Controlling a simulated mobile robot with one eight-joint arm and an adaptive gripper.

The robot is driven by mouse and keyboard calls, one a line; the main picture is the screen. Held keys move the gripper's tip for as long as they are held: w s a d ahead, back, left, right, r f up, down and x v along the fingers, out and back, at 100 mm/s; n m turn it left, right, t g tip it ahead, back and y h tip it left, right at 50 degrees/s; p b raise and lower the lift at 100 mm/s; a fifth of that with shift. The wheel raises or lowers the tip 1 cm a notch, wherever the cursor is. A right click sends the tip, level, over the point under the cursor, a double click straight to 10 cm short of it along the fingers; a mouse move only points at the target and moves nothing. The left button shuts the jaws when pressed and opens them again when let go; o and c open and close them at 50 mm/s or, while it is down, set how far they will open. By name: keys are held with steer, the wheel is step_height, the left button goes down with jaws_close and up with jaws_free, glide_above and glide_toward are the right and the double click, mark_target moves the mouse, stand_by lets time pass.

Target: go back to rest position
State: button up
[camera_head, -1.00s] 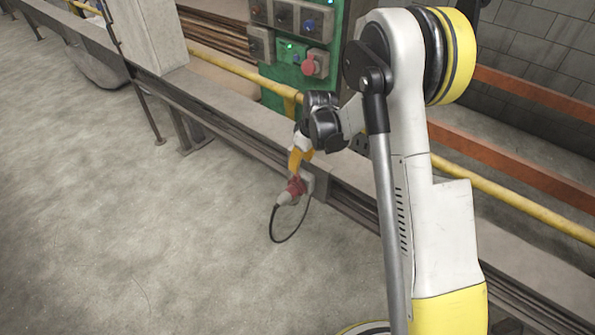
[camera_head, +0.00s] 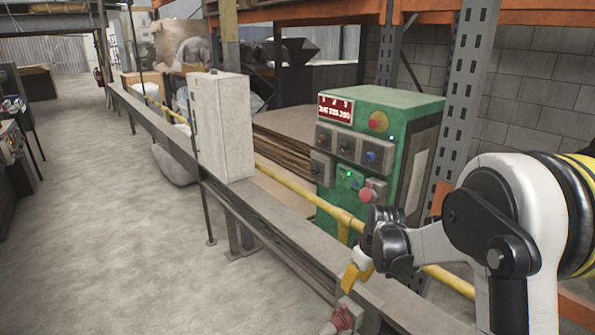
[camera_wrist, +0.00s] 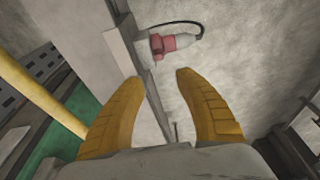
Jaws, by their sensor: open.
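My gripper (camera_head: 354,276) has yellow fingers and hangs at the end of my arm, at the lower right of the head view. In the wrist view my gripper (camera_wrist: 158,82) shows two yellow fingers spread apart with nothing between them. A red and white plug (camera_head: 342,318) sits at the beam's side, just below my gripper in the head view. In the wrist view the plug (camera_wrist: 174,42) lies beyond the fingertips, apart from them, with a dark cable. The plug's lower part is cut off in the head view.
A green control box (camera_head: 410,115) with buttons stands behind a yellow rail (camera_head: 290,186). A grey cabinet (camera_head: 222,125) stands on the long beam (camera_head: 262,222). Metal shelving (camera_head: 465,100) rises at the right.

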steer(key=s+r+m+t, duration=0.1)
steer(key=s+r+m, duration=0.1)
steer(key=s+r, duration=0.65)
steer(key=s+r+m+t, duration=0.2)
steer(key=s+r, duration=0.2)
steer(key=s, duration=0.5)
steer(key=s+r+m+t+h, duration=0.1)
steer(key=s+r+m, duration=0.1)
steer(key=s, duration=0.8)
steer(key=shift+a+r+m+t, duration=0.4)
steer(key=shift+a+r, duration=0.05)
steer(key=shift+r, duration=0.4)
